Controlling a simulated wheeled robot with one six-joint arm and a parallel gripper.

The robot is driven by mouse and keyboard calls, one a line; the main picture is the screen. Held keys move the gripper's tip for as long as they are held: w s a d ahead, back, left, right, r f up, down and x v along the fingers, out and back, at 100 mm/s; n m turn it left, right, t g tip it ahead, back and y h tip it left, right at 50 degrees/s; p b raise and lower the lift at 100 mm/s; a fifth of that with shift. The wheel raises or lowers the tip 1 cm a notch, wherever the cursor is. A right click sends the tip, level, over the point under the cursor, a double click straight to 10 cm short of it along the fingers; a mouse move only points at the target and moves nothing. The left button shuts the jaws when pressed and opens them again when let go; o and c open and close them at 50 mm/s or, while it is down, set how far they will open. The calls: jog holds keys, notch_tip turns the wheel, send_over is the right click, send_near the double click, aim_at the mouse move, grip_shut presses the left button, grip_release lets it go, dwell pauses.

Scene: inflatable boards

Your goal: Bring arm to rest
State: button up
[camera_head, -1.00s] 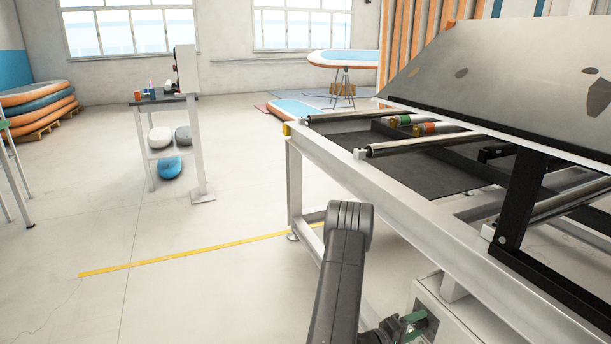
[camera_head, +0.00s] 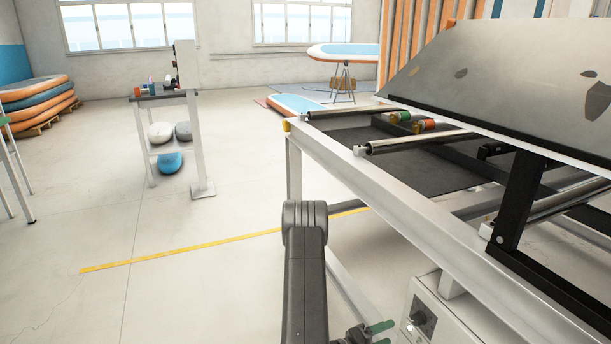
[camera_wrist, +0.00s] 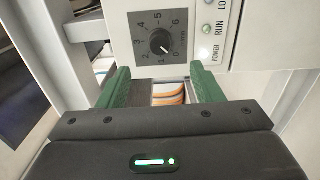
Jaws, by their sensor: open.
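My gripper (camera_head: 384,334) is low in the head view, beside the white control box under the machine frame. Its two green fingers also show in the wrist view (camera_wrist: 163,86). They are apart, with nothing held between them. The control box (camera_head: 450,318) carries a black dial knob (camera_wrist: 162,41) on a dark scale plate, just beyond the fingertips in the wrist view. The knob does not appear gripped. My dark arm stands upright in the lower middle of the head view.
The white machine frame (camera_head: 385,208) fills the right side, with rollers and a tilted grey panel (camera_head: 500,75). A small stand (camera_head: 172,97) is at left, beyond a yellow floor line (camera_head: 190,249). Stacked boards (camera_head: 40,105) are at far left. The floor left of my arm is clear.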

aim_at(414, 320)
jog(key=b+x, duration=0.2)
jog(key=x, duration=0.9)
jog(key=shift+s, duration=0.1)
jog(key=shift+a+m, duration=0.15)
jog(key=shift+m, duration=0.65)
jog(key=m+b, duration=0.1)
jog(key=m, duration=0.1)
jog(key=shift+m, duration=0.3)
jog(key=m+b, duration=0.1)
jog(key=m, duration=0.4)
jog(key=shift+f+m, duration=0.1)
jog(key=shift+m, duration=0.2)
jog(key=m, duration=0.4)
jog(key=shift+m+b, duration=0.35)
jog(key=shift+m, duration=0.05)
jog(key=m, duration=0.4)
jog(key=shift+a, duration=0.15)
